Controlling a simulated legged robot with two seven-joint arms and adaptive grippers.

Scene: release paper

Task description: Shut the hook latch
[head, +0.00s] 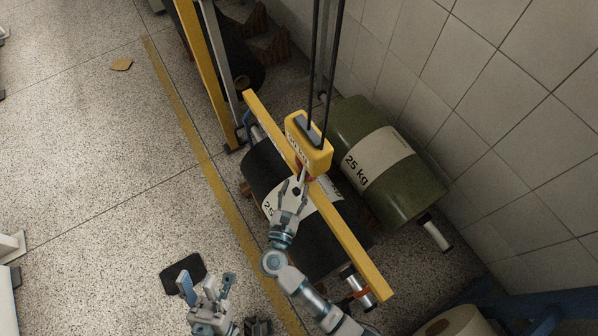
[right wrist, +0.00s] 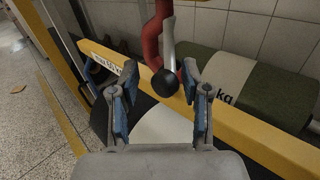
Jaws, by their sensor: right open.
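The red hook (right wrist: 151,40) hangs over the yellow beam (right wrist: 240,133) in the right wrist view. Its grey metal latch (right wrist: 169,45) stands beside the red curve, with a dark ball (right wrist: 165,82) at its lower end. Whether the latch touches the hook tip is unclear. My right gripper (head: 294,186) is at the hook, just below the yellow hoist block (head: 309,144). In the wrist view its blue-padded fingers (right wrist: 160,84) are apart, on either side of the ball. My left gripper (head: 206,286) is open and empty, low in the head view, away from the hook.
The beam holds a black roll (head: 265,167) marked with a white label. A green 25 kg roll (head: 367,125) lies to its right, near the tiled wall (head: 480,90). Two dark cables (head: 326,60) rise from the block. Floor at left is mostly clear.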

